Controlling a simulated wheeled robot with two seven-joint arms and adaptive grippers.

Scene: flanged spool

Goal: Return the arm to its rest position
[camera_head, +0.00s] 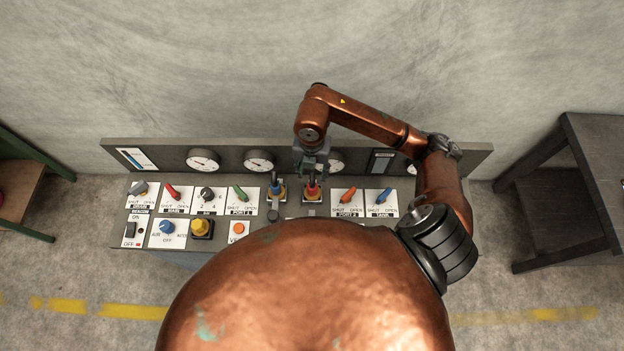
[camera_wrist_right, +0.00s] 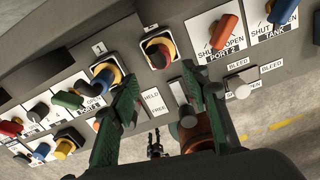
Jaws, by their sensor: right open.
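My right arm (camera_head: 370,121) is copper and reaches over the grey control panel (camera_head: 480,160), bent at its joints. Its gripper (camera_head: 311,165) hangs near the red-handled switch (camera_head: 312,189) with the yellow surround. In the wrist view the two green fingers of the right gripper (camera_wrist_right: 160,88) are spread apart with nothing between them. Beyond the fingertips are the blue-and-yellow switch (camera_wrist_right: 107,74) and the red-and-yellow switch (camera_wrist_right: 158,47). I cannot tell whether a finger touches either switch. My left gripper is not seen in the head view.
The panel carries several coloured selector handles, such as the orange one (camera_head: 348,195), and gauges (camera_head: 203,160) behind. A dark table (camera_head: 590,150) stands at the right, a wooden piece (camera_head: 22,185) at the left. The wall lies close behind the panel.

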